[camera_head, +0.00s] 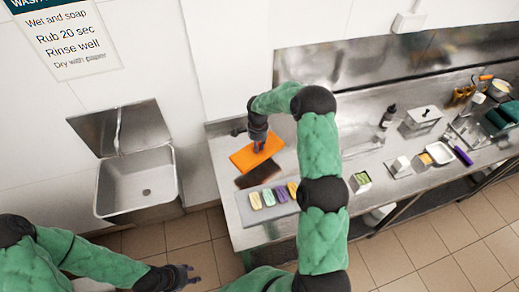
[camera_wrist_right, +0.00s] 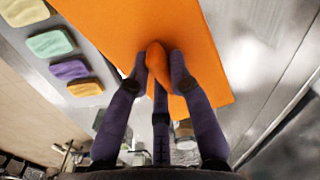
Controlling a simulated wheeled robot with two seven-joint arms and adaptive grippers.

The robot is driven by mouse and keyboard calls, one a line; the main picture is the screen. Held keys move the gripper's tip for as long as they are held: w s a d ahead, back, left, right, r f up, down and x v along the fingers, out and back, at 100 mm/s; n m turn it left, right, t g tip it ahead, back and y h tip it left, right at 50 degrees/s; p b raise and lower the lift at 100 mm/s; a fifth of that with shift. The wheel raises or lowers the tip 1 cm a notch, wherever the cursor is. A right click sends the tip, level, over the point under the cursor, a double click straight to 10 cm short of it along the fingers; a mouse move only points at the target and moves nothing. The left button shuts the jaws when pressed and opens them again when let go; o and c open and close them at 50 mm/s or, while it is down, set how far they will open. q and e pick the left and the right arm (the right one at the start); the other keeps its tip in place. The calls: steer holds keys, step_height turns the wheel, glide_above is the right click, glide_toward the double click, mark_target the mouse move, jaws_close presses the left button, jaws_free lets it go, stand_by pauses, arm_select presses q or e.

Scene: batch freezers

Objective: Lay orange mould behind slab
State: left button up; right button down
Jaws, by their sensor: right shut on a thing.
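The orange mould (camera_head: 250,155) is a flat orange rectangle above the left end of the steel counter, with a dark patch beneath it that looks like its shadow or reflection. My right gripper (camera_head: 259,146) is shut on a raised orange part of it; the right wrist view shows the fingers (camera_wrist_right: 158,62) pinching this part, with the flat sheet (camera_wrist_right: 120,22) beyond. The grey slab (camera_head: 264,217) lies at the counter's front left, nearer the head camera than the mould, and carries several pastel pieces. My left gripper (camera_head: 188,277) is empty and open, low over the floor.
A steel sink (camera_head: 142,188) hangs on the wall at left. Right of my arm, the counter holds a small container (camera_head: 361,182), a dark bottle (camera_head: 388,117), a metal box (camera_head: 422,117) and a white tray (camera_head: 440,153).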

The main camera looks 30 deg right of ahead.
steer(key=w+d+f, duration=0.1)
steer(key=w+f, duration=0.1)
steer(key=f, duration=0.1)
steer(key=w+d+f, duration=0.1)
steer(key=f, duration=0.1)
steer(key=shift+w+d+f+p, duration=0.1)
steer(key=shift+d+f+p, duration=0.05)
steer(key=shift+d+p, duration=0.2)
steer(key=shift+f+p, duration=0.45)
steer(key=shift+f, duration=0.45)
steer(key=shift+w+f, duration=0.1)
steer(key=shift+f, duration=0.55)
steer(key=shift+f, duration=0.2)
steer(key=c, duration=1.1)
jaws_free()
steer(key=shift+r, duration=0.1)
